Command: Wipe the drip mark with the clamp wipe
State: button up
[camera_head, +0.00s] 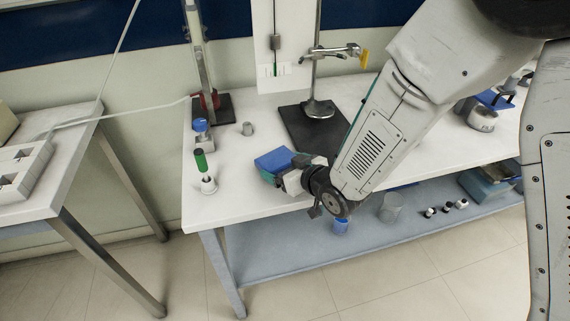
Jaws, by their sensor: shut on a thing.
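My gripper (293,179) is over the front part of the white bench, reaching in from the right. It is shut on a blue block-like thing with a teal edge below, which I take to be the clamp wipe (273,160). The fingers are small and partly covered by the wipe and the wrist. I cannot tell whether the wipe touches the bench top or is just above it. I do not see the drip mark; it may be hidden under the wipe or arm, or too faint.
A retort stand (318,108) with a dark base and clamp stands behind my gripper. A lower shelf (280,247) holds containers. Bare bench lies left of the wipe.

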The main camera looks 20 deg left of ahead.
aim_at(271, 170)
jog(key=shift+s+a, duration=0.55)
jog(key=shift+a, duration=0.35)
jog(key=shift+s+a, duration=0.5)
jog(key=shift+a, duration=0.35)
jog(key=shift+f, duration=0.15)
jog(key=shift+w+d+f, duration=0.1)
jog(key=shift+w+d, duration=0.4)
jog(key=shift+d, duration=0.35)
jog(key=shift+w+d+f, duration=0.1)
jog(key=shift+w+d, duration=0.35)
jog(key=shift+d, duration=0.4)
jog(key=shift+w+d, duration=0.1)
jog(key=shift+d, duration=0.05)
jog(key=shift+c, duration=0.2)
jog(key=shift+r, duration=0.1)
jog(key=shift+w+d+r, duration=0.15)
jog(key=shift+r, duration=0.15)
jog(key=shift+o, duration=0.2)
jog(key=r, duration=0.5)
jog(key=shift+a, duration=0.3)
jog(key=shift+r, duration=0.2)
